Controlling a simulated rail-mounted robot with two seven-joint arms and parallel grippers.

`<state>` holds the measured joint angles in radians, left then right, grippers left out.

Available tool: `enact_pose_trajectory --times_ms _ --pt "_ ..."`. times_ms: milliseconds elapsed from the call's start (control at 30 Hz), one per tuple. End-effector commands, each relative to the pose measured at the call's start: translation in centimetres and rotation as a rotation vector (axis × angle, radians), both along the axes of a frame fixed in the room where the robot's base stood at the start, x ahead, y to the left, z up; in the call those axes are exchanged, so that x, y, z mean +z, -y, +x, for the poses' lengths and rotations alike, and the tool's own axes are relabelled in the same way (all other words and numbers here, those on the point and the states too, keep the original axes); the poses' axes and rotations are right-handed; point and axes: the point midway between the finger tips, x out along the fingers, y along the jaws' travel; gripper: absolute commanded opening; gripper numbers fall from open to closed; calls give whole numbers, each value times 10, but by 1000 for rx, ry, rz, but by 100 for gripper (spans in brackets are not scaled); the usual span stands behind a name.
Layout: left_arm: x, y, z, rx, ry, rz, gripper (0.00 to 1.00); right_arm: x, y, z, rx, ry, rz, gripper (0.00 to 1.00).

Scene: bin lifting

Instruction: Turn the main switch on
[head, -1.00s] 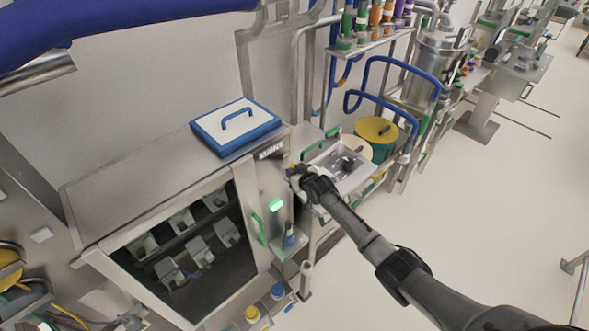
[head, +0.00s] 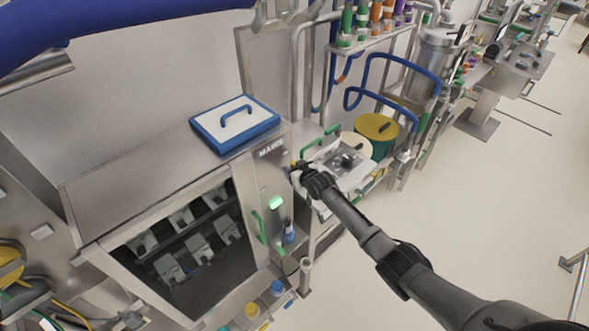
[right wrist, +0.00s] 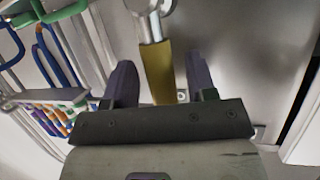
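The main switch shows in the right wrist view as a yellow handle (right wrist: 158,70) on a silver metal shaft. My right gripper (right wrist: 162,78) has its two dark fingers spread, one on each side of the handle, with a visible gap on each side. In the head view my right gripper (head: 300,172) is at the upper right edge of the steel cabinet (head: 130,190), by the dark mains label (head: 270,148). The gripper and wrist hide most of the switch there. I cannot make out my left gripper.
A green-lit indicator (head: 276,202) and a green door handle (head: 258,227) sit on the cabinet front. To the right stand a white tray (head: 362,172) and a yellow-lidded green drum (head: 377,127). Floor at right is largely clear.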

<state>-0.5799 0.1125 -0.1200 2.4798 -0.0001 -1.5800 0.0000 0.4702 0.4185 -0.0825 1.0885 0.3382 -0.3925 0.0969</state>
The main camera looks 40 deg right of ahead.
Motion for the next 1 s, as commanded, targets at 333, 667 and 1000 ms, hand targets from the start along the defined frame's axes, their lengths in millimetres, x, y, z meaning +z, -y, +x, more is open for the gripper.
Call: enact_pose_trajectory --times_ms 333,667,1000 --pt "1 -2 0 -5 0 8 43 2 -1 -5 2 -1 -1 51" --pt "6 -4 0 -9 0 12 43 19 -7 -46 3 -1 -4 51" --pt "6 -2 0 -4 0 7 43 39 -14 -96 1 0 -3 51"
